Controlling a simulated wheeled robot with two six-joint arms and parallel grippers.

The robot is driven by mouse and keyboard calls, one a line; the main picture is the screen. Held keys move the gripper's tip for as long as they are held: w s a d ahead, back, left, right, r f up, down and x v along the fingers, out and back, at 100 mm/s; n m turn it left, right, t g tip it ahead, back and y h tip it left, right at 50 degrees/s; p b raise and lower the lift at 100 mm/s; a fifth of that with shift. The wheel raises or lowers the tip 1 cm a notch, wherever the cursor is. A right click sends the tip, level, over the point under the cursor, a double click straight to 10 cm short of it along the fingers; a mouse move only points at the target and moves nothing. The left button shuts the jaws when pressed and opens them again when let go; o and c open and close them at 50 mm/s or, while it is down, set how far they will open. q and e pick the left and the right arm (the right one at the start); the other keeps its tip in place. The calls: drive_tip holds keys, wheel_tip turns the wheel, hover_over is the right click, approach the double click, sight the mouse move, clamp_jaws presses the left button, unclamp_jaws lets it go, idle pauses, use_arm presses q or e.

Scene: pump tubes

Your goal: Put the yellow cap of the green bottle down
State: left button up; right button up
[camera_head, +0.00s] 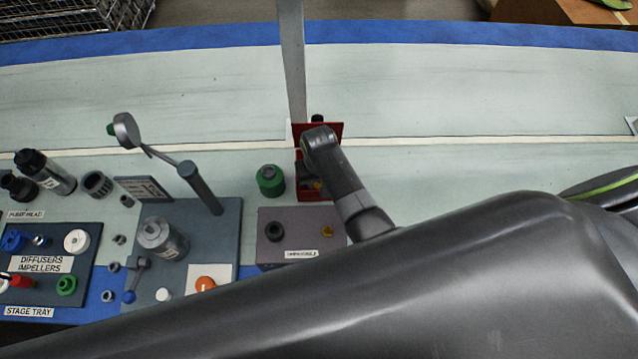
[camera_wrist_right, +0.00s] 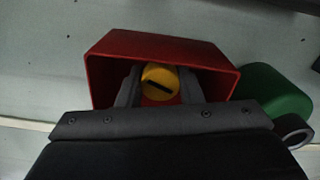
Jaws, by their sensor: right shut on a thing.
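The yellow cap (camera_wrist_right: 158,74), round with a dark slot, sits between the two fingers of my right gripper (camera_wrist_right: 160,86), which is shut on it. Cap and fingertips are inside the mouth of a red open bin (camera_wrist_right: 215,62); I cannot tell whether the cap touches the bin. In the head view the red bin (camera_head: 332,128) is partly covered by my right wrist, and a bit of yellow (camera_head: 317,186) shows in it. The green bottle (camera_head: 270,179) stands just left of the bin, upright and apart from it. It also shows in the right wrist view (camera_wrist_right: 272,92). My left gripper is out of view.
A mauve-grey block (camera_head: 290,216) with a small yellow part stands in front of the bin. Left are a grey fixture plate (camera_head: 215,260) with a lever, and a labelled stage tray (camera_head: 90,240). My dark arm hides the front right. The bench (camera_head: 430,90) behind is clear.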

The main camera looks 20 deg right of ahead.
drive_tip(key=shift+f, duration=0.5)
drive_tip(key=o, duration=1.1)
drive_tip(key=shift+f, duration=0.15)
drive_tip(key=shift+c, duration=0.2)
wheel_tip(320, 180, up, 12)
drive_tip(key=p, duration=0.1)
drive_tip(key=shift+r+p, duration=0.2)
drive_tip(key=shift+p, duration=0.1)
drive_tip(key=shift+f, duration=0.1)
